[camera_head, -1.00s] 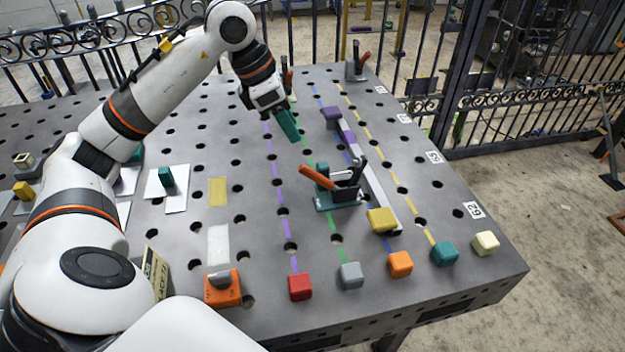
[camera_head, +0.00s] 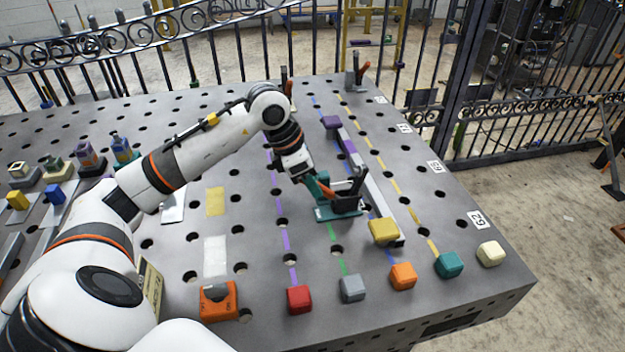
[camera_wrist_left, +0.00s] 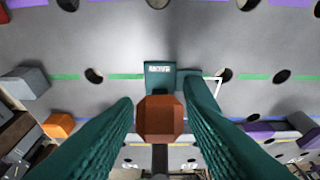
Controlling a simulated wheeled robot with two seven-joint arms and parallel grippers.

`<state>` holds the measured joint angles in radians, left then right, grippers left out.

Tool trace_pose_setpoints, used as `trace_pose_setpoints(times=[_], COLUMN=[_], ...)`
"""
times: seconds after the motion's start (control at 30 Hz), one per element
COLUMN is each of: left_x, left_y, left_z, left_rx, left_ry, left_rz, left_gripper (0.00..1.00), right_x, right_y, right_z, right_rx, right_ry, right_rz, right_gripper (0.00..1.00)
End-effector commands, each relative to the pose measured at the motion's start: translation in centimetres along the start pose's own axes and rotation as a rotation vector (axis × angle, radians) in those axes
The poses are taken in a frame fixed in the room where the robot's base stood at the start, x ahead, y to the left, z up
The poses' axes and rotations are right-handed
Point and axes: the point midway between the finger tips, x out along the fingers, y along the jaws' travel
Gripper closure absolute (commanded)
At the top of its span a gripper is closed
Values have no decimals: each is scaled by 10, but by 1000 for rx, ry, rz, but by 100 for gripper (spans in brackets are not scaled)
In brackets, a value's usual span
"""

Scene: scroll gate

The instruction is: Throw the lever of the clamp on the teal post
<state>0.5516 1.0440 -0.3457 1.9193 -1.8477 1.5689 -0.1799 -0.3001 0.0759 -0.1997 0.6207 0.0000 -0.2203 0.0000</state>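The teal clamp (camera_head: 338,211) stands on the grey table, with dark metal parts (camera_head: 358,180) on its right side. In the left wrist view its base carries a small white label (camera_wrist_left: 160,68). The orange-brown lever grip (camera_wrist_left: 160,118) lies between the teal fingers of my left gripper (camera_wrist_left: 160,106). The fingers look open, one on each side of the grip with little gap; contact is not clear. In the head view my left gripper (camera_head: 317,184) is at the clamp's left side and hides most of the lever. My right gripper is not in view.
A white bar with a purple block (camera_head: 331,122) and a yellow block (camera_head: 384,231) lies right of the clamp. Several coloured blocks, including a red one (camera_head: 300,299), line the front edge. Another clamp (camera_head: 356,72) stands at the back.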

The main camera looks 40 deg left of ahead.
Motion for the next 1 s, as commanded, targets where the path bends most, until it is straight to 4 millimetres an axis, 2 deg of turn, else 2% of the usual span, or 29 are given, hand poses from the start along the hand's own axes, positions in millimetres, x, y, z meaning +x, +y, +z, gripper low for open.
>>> trace_pose_setpoints(times=[0.13, 0.4, 0.63, 1.0], left_x=[8, 9, 9, 6], left_y=[0, 0, 0, 0], left_z=[0, 0, 0, -3], left_rx=[1, 1, 1, 1], left_ry=[0, -1, -1, -18], left_rz=[1, 0, 0, -1], left_gripper=[62, 62, 99, 100], right_x=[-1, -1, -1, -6], right_y=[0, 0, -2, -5], right_z=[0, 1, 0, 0], right_rx=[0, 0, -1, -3], right_ry=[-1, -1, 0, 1], right_rz=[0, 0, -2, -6], right_gripper=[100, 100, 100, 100])
